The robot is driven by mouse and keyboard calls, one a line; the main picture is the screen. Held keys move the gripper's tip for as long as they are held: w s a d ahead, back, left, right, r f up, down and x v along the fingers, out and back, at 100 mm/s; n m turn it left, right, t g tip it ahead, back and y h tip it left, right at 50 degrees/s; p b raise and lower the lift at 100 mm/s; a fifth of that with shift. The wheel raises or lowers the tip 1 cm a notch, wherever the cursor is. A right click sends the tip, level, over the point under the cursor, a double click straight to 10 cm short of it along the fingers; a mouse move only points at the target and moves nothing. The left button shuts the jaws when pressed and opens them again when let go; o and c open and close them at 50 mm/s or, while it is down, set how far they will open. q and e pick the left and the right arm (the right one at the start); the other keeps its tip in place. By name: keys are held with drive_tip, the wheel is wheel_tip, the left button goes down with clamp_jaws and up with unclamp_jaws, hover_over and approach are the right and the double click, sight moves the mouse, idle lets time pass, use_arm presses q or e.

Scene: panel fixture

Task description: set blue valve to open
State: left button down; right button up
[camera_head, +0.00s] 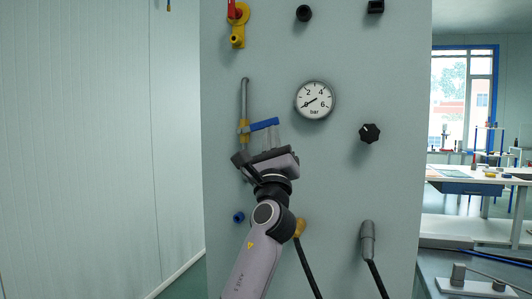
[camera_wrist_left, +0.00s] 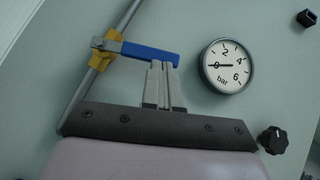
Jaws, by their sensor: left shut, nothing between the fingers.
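The blue valve's lever (camera_head: 264,124) sticks out to the right from a yellow valve body (camera_head: 243,127) on a grey upright pipe (camera_head: 244,95), roughly crosswise to the pipe. In the left wrist view the blue lever (camera_wrist_left: 150,53) runs from the yellow body (camera_wrist_left: 104,50) towards the gauge. My left gripper (camera_head: 274,134) is shut and empty. Its fingertips (camera_wrist_left: 161,67) are just below the lever's free end; I cannot tell whether they touch it. My wrist hides the pipe's lower part in the head view. My right gripper is not in view.
A pressure gauge (camera_head: 315,100) with its needle near 0 is right of the lever. A black knob (camera_head: 370,133) sits lower right, a red-handled yellow valve (camera_head: 238,25) above. Cable plugs (camera_head: 367,240) hang below. Workbenches (camera_head: 470,180) stand behind at right.

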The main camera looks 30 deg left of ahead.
use_arm(q)
drive_tip(key=r+n+g+y, duration=0.1)
drive_tip(key=n, duration=0.1)
drive_tip(key=r+n+g+y, duration=0.1)
drive_tip(key=n, duration=0.1)
drive_tip(key=shift+d+g+p, duration=0.15)
drive_tip(key=shift+g+p, duration=0.15)
drive_tip(key=shift+g, duration=0.1)
drive_tip(key=n+g, duration=0.1)
drive_tip(key=r+n+g+y+p, duration=0.1)
drive_tip(key=n, duration=0.1)
drive_tip(key=shift+r+g+y, duration=0.25)
drive_tip(key=shift+g+y, duration=0.05)
wheel_tip(320, 180, up, 5)
drive_tip(key=n+g+p, duration=0.5)
drive_tip(key=n+p, duration=0.2)
drive_tip(key=p, duration=0.2)
hover_over(272, 122)
drive_tip(key=s+a, duration=0.2)
drive_tip(key=a, duration=0.1)
drive_tip(key=shift+s+a+r+g+p, duration=0.2)
drive_tip(key=shift+s+g+p, duration=0.1)
drive_tip(key=shift+p, duration=0.15)
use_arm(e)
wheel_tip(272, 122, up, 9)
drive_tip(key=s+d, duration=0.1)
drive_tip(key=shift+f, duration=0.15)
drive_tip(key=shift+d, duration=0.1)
